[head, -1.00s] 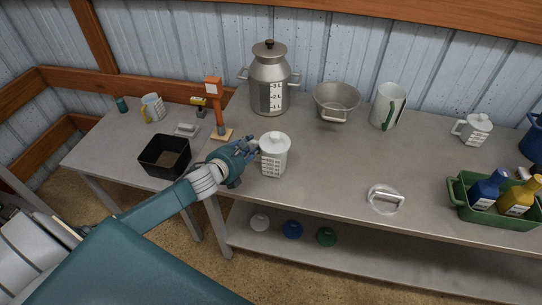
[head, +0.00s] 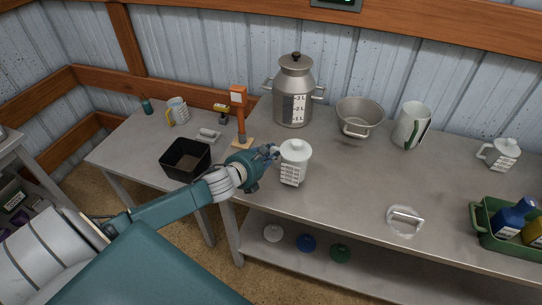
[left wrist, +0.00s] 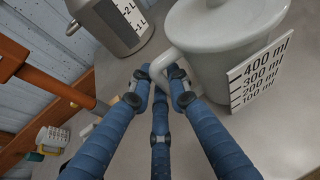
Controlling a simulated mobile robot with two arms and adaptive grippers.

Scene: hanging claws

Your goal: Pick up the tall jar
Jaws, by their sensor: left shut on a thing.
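The tall jar (head: 294,166) is white with a lid and a measuring scale. It stands upright at the left front of the large grey table. My left gripper (head: 272,154) is at its left side. In the left wrist view the jar (left wrist: 215,58) is close up at the top right, with its scale facing right. The blue fingers of my left gripper (left wrist: 163,75) are closed around the jar's handle (left wrist: 172,60). I cannot tell any gap beneath the jar. My right gripper is not in view.
A metal can (head: 293,92), a colander (head: 360,116) and a white pitcher (head: 411,125) stand behind. A black bin (head: 186,160) and an orange stand (head: 240,118) are left. A round lid (head: 404,221) lies right. The table's middle is clear.

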